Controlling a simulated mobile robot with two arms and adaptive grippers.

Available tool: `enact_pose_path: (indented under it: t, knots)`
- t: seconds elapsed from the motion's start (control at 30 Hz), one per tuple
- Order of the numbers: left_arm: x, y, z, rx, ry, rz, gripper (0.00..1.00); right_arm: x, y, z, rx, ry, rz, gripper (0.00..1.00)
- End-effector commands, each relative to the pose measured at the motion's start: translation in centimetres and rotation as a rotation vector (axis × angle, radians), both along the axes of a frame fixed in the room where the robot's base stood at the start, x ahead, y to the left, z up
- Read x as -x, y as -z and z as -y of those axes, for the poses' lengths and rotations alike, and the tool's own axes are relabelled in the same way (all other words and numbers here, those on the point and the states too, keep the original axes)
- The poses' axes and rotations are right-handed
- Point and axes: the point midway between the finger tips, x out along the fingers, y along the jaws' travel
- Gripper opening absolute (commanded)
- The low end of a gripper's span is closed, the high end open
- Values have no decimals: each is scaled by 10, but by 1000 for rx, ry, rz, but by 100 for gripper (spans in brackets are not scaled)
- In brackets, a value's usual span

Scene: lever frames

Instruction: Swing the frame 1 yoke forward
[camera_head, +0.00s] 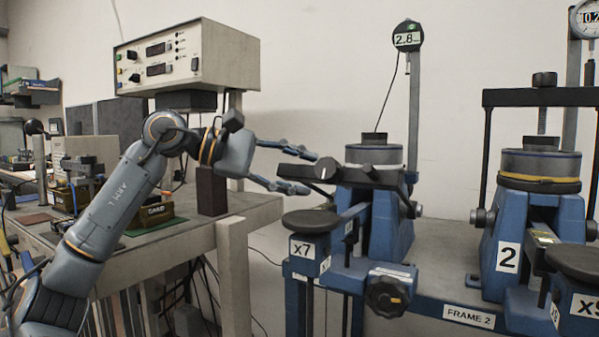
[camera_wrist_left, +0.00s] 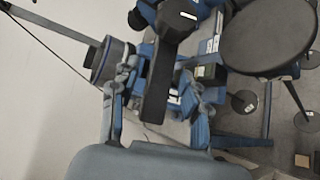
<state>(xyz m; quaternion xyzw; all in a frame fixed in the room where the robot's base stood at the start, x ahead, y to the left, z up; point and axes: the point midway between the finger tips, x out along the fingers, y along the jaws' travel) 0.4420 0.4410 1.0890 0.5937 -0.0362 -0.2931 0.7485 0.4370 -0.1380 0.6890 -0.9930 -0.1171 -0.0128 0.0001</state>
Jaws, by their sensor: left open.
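The frame 1 yoke (camera_head: 352,176) is a dark bar with a black knob, lying low across the front of the grey cylinder (camera_head: 372,154) on the left blue frame. In the left wrist view, the yoke (camera_wrist_left: 160,85) runs between the two fingers, with its knob at the top. My left gripper (camera_head: 311,172) reaches in from the left, open, one finger above and one below the bar's left part. In the left wrist view, the gripper (camera_wrist_left: 162,76) has a finger on each side of the bar; contact is unclear. My right gripper is not in view.
A dark round pan (camera_head: 310,221) marked X7 sits below the gripper. A dial gauge (camera_head: 408,37) on a post stands behind. Frame 2's yoke (camera_head: 510,97) is a raised black crossbar at right. A control box (camera_head: 185,57) stands above the left bench (camera_head: 180,238).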

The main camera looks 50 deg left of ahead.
Motion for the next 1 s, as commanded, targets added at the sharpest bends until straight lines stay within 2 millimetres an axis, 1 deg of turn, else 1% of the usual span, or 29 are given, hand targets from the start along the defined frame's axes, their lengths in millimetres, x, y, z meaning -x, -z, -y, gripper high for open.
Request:
enact_pose_path:
  t: [0.23, 0.3, 0.4, 0.5, 0.6, 0.77, 1.0]
  knots:
    - [24, -9, -16, -1, -14, 0, 46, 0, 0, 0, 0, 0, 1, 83]
    - [40, -17, -24, 1, -9, 8, 46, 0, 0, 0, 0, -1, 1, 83]
    - [58, -23, -35, 2, -7, 6, 46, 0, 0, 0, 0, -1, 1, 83]
    - [74, -27, -44, 2, -7, 5, 46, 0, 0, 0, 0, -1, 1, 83]
    - [85, -31, -50, 2, -5, 4, 46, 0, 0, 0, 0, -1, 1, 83]
    - [94, -34, -55, 0, -4, 2, 46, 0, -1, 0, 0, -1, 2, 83]
    - [96, -34, -56, 1, -3, 1, 46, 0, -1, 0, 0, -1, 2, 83]
